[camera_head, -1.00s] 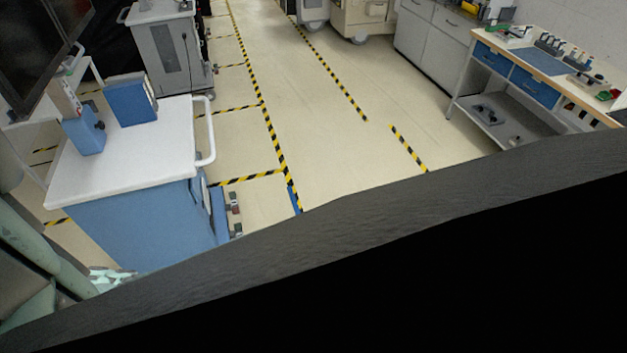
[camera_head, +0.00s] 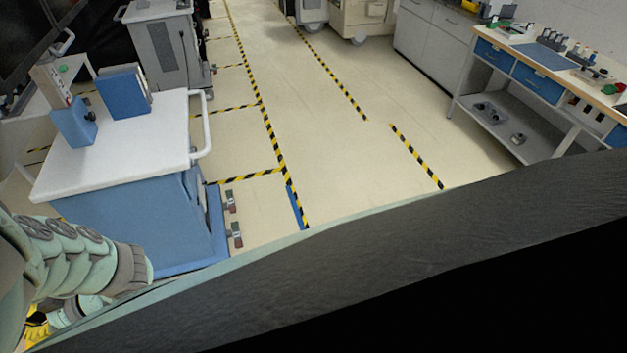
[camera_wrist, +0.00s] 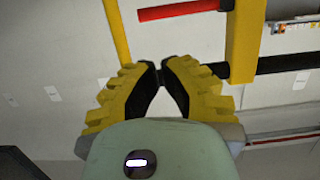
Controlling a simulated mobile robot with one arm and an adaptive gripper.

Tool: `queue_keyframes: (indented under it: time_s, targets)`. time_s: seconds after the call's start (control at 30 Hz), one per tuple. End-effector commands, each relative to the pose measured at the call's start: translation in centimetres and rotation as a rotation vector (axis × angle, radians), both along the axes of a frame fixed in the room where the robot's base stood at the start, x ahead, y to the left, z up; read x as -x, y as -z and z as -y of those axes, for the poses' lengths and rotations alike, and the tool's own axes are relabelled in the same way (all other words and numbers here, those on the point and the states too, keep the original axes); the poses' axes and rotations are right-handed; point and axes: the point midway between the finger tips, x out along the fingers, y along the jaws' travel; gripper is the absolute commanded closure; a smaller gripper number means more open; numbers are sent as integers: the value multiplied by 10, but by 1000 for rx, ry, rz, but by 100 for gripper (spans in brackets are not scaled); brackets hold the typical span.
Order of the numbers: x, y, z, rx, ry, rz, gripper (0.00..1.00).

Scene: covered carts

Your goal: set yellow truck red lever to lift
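In the wrist view, my gripper (camera_wrist: 160,70) has yellow fingers with black pads. Its tips come together with nothing visible held between them. A red bar (camera_wrist: 182,9), which may be the red lever, runs from the top middle to a yellow upright (camera_wrist: 243,42) of the truck. It lies beyond my fingertips and apart from them. A thin yellow bar (camera_wrist: 117,32) stands up and left of the tips. A black rod (camera_wrist: 288,63) runs right from the upright. In the head view only part of my yellow gripper shows at the lower left; the truck is not recognisable there.
A blue cart with a white top (camera_head: 135,160) stands at the left, carrying blue boxes (camera_head: 123,93). A workbench (camera_head: 545,65) stands at the right. The taped floor (camera_head: 340,150) between them is clear. A large dark surface (camera_head: 400,270) blocks the lower right of the head view.

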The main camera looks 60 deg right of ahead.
Motion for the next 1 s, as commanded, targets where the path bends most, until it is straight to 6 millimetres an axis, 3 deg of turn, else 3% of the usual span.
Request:
queue_keyframes:
  time_s: [1.0]
  targets:
    - [-54,24,-69,-2,1,-3,100]
